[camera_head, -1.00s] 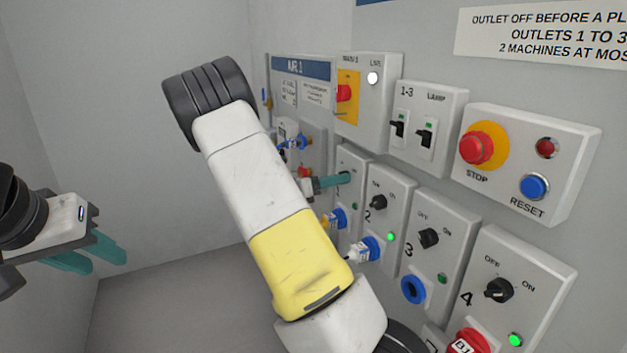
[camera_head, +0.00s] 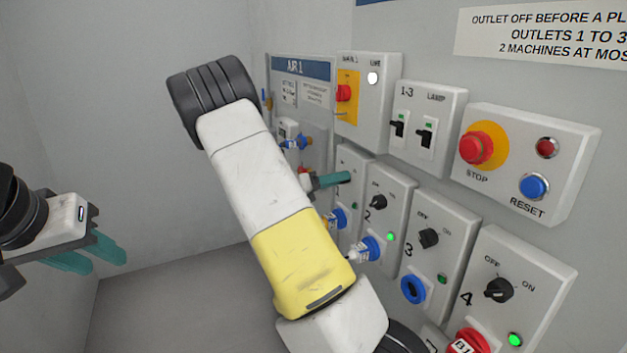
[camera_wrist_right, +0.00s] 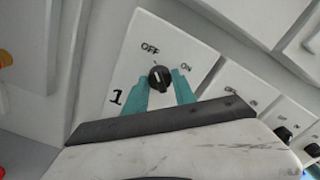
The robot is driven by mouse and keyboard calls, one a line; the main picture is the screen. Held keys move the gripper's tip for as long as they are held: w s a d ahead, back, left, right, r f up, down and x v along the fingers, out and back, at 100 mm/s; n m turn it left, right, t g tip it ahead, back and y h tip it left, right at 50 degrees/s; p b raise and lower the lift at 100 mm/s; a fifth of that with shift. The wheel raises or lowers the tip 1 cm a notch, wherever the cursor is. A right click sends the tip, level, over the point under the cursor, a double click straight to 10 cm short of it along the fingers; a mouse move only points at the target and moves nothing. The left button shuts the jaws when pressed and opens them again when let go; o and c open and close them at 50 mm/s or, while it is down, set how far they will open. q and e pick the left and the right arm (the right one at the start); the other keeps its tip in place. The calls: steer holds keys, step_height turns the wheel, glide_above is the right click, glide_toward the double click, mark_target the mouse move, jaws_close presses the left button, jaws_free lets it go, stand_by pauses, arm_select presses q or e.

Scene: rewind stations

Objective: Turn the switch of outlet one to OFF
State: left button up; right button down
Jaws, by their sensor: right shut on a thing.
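The panel of outlet one (camera_wrist_right: 125,70) fills the middle of the right wrist view, with its black knob (camera_wrist_right: 158,77) below the OFF and ON labels. My right gripper (camera_wrist_right: 160,80) has its teal fingers on both sides of this knob and is shut on it. The knob's white mark seems to lean toward OFF. In the head view the right gripper (camera_head: 338,180) covers the knob, and the lamp of outlet one (camera_head: 354,206) looks dark green, unlit. My left gripper (camera_head: 105,255) is held in free air at the far left; its fingers overlap, so its opening is unclear.
Outlet two (camera_head: 378,202), outlet three (camera_head: 428,238) and outlet four (camera_head: 498,290) stand to the right. The red STOP button (camera_head: 477,148) and breaker box (camera_head: 428,110) sit above. Blue plugs are below my right gripper. The left side is clear.

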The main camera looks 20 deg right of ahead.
steer(key=c, duration=1)
jaws_free()
steer(key=shift+s+a, duration=0.15)
steer(key=shift+a, duration=1.85)
steer(key=shift+s+a, duration=0.15)
steer(key=shift+a, duration=1.8)
